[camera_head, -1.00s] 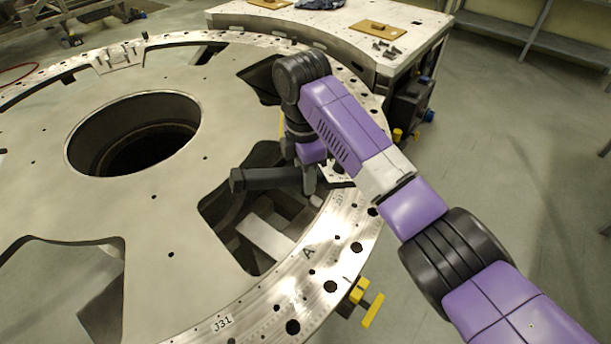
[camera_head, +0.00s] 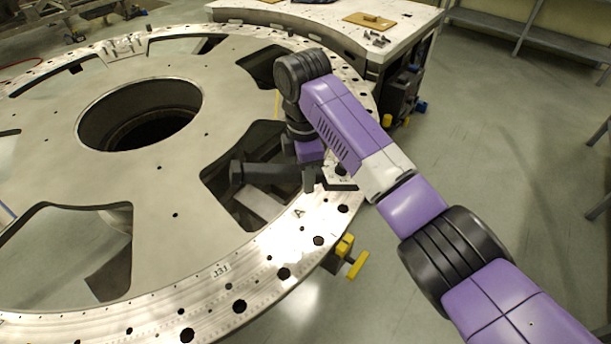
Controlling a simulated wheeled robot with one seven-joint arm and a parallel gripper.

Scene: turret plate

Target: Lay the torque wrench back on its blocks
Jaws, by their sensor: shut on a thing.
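My gripper (camera_head: 309,178) hangs down from my purple arm and is shut on a dark bar-shaped tool, which I take to be the torque wrench (camera_head: 266,173). The wrench lies roughly level, with its thick end to the left and a thinner part showing to the right of the fingers. It is above a cutout near the rim of the large turret plate (camera_head: 185,232). My wrist and fingers hide its middle. I cannot make out for certain which things are the wrench's blocks.
A metal table (camera_head: 335,17) stands beyond the plate, with a tan board (camera_head: 368,20) and small dark parts (camera_head: 377,39) on it. A yellow clamp (camera_head: 345,257) juts from the plate's near right edge. Open floor (camera_head: 500,130) lies to the right, with a shelf behind.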

